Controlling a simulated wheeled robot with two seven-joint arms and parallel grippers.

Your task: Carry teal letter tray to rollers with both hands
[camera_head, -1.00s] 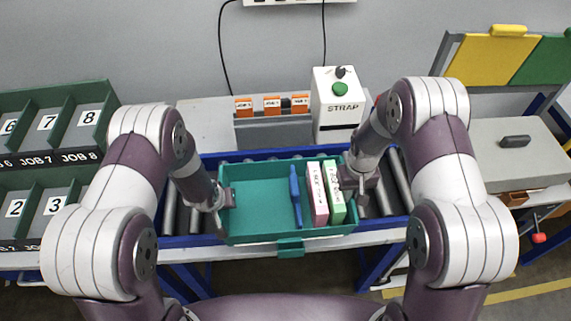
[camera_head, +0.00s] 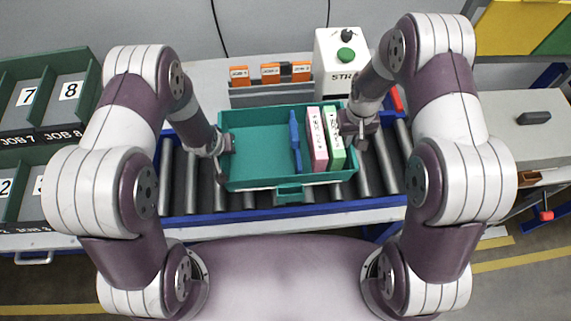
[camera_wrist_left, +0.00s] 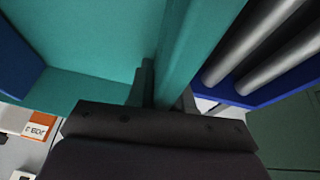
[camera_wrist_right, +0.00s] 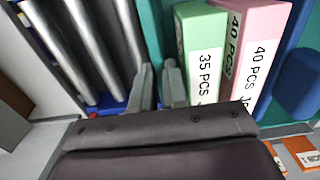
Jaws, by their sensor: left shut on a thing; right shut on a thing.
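The teal letter tray (camera_head: 262,176) is over the roller conveyor in the head view. It holds a blue item (camera_head: 295,143), a pink box (camera_head: 317,140) and a green box (camera_head: 334,140). My left gripper (camera_head: 222,146) is shut on the tray's left wall, which also shows in the left wrist view (camera_wrist_left: 188,50). My right gripper (camera_head: 350,132) is shut on the right wall, beside the green box, in the right wrist view (camera_wrist_right: 158,88). The rollers (camera_head: 179,182) show on both sides of the tray. Whether the tray's underside touches them is hidden.
The conveyor's blue front rail (camera_head: 200,222) runs below the tray. A white STRAP machine (camera_head: 335,70) and orange job tags (camera_head: 270,72) stand behind it. A green JOB rack (camera_head: 40,95) is at left, and a grey bench (camera_head: 515,140) is at right.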

